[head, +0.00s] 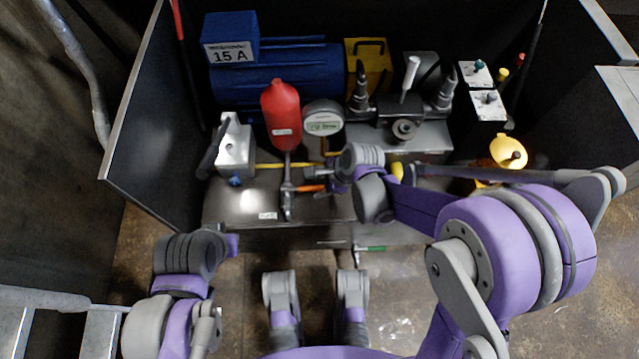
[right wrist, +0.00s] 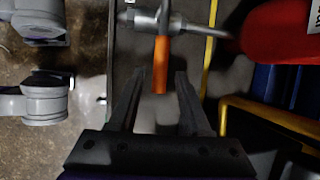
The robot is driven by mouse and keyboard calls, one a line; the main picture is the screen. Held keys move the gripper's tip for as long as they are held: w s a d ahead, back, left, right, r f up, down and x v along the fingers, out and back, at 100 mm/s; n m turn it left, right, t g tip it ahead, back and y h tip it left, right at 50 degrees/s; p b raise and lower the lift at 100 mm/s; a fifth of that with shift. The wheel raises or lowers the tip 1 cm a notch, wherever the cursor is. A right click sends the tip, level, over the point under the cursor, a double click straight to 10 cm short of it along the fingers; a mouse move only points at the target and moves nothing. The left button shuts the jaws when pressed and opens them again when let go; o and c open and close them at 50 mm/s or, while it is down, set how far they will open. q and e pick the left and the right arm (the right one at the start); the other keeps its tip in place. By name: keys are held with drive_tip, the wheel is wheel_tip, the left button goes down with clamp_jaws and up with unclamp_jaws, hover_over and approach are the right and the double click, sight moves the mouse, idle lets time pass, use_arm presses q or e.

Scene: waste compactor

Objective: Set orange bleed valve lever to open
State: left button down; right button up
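The orange bleed valve lever (head: 310,187) sticks out to the right from the grey valve fitting (head: 287,190) below the red cylinder. In the right wrist view the lever (right wrist: 160,65) points down from the fitting (right wrist: 150,20), its free end between my right gripper's fingers. My right gripper (right wrist: 161,76) is open, with a gap visible on both sides of the lever. In the head view, my right gripper (head: 332,181) is at the lever's right end, partly hidden by its wrist. My left wrist is low at the left, with its fingers not clearly visible.
A red cylinder (head: 281,115) and a round gauge (head: 323,118) stand behind the lever. A grey block with a black handle (head: 233,150) is to the left. A yellow pipe (head: 262,165) runs behind the fitting. A blue motor (head: 275,80) stands at the back.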

clamp_jaws()
idle(1.2)
